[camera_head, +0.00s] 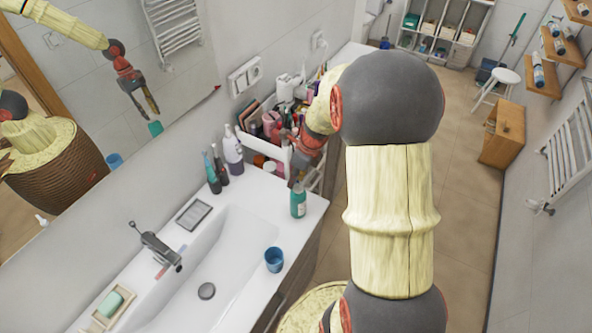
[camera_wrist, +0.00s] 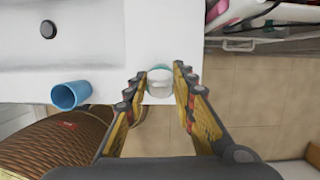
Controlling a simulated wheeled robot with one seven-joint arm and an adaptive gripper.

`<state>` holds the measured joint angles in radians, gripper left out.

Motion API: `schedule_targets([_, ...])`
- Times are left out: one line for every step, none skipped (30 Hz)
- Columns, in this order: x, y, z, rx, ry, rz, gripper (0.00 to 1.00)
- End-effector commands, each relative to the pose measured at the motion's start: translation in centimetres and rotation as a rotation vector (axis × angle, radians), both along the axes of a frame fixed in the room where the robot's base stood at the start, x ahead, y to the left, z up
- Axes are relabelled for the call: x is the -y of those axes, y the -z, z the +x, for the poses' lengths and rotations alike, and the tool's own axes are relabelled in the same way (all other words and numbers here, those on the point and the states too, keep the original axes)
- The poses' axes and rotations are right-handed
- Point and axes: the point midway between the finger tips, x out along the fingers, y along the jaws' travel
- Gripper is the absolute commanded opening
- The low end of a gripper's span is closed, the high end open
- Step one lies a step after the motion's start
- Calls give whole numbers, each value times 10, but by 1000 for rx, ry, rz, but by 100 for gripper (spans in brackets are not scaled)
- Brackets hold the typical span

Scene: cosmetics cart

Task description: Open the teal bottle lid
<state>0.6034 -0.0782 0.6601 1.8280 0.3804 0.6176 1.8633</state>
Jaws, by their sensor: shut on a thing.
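The teal bottle (camera_head: 298,206) stands upright on the white counter near its right edge, with a pale label on its side. My gripper (camera_head: 293,181) comes down from above onto the bottle's top and hides the lid in the head view. In the wrist view, the pale round lid (camera_wrist: 160,83) lies between the two fingers of my gripper (camera_wrist: 160,77), with a teal rim behind it. The fingers are shut on the lid. I cannot tell whether the lid has come off the bottle.
A blue cup (camera_head: 274,259) stands on the counter nearer to me, beside the sink (camera_head: 225,262). Dark and purple bottles (camera_head: 232,150) stand by the wall. A cart packed with cosmetics (camera_head: 266,146) is just behind the bottle. Open floor (camera_head: 465,180) lies to the right.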

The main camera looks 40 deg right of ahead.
Motion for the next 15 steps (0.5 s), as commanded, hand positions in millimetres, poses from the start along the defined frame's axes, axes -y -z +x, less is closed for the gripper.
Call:
schedule_targets([-2,-7,1,-22,-4,-4,1])
schedule_targets([-2,-7,1,-33,-5,-9,1])
schedule_targets([-2,-7,2,-49,-4,-16,1])
schedule_targets([-2,-7,2,-60,-4,-20,1])
schedule_targets([-3,-7,3,-72,-4,-25,1])
schedule_targets([-3,-7,4,-87,-4,-30,1])
schedule_targets([-3,-7,4,-99,-5,-36,1])
schedule_targets([-3,-6,5,-110,-5,-40,1])
schedule_targets([-3,-6,6,-124,-5,-47,1])
schedule_targets([-3,-6,6,-137,-5,-52,1])
schedule_targets([-4,-6,7,-149,-5,-57,1])
schedule_targets([-4,-5,8,-164,-4,-63,1])
schedule_targets([-4,-5,8,-176,-4,-69,1])
schedule_targets([-4,-5,9,-187,-4,-74,1])
schedule_targets([-4,-4,10,-203,-4,-80,1])
